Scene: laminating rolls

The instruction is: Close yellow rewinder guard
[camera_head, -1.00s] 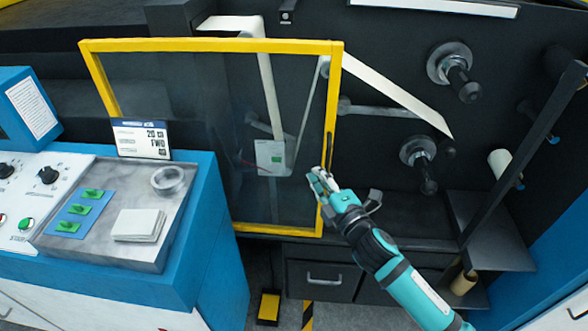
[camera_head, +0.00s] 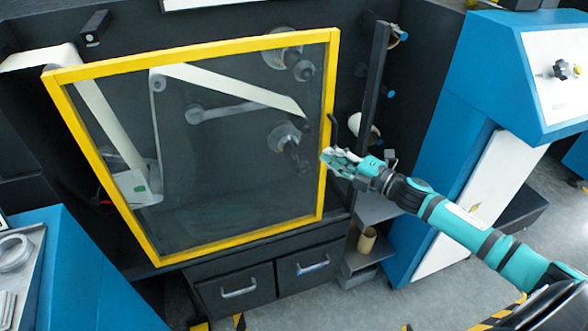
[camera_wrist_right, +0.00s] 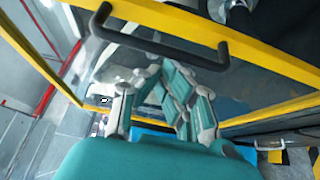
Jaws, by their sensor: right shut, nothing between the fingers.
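The yellow-framed guard (camera_head: 327,125) with its clear pane stands across the front of the rewinder, with the web and two dark spindles visible behind the pane. A black bar handle (camera_wrist_right: 160,42) spans the upper middle of the right wrist view, next to the yellow frame (camera_wrist_right: 255,62). My right gripper (camera_head: 330,160) is at the guard's right upright, just below the handle. Its fingers (camera_wrist_right: 160,90) are shut with nothing between them, apart from the handle in the wrist view. Whether they touch the frame I cannot tell. My left gripper is not in view.
A dark upright post (camera_head: 372,85) and a white roll (camera_head: 362,126) stand right of the guard. Drawers (camera_head: 240,290) sit below it. A blue cabinet (camera_head: 450,130) is at the right, a blue console (camera_head: 90,275) at the lower left. Grey floor is open at the lower right.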

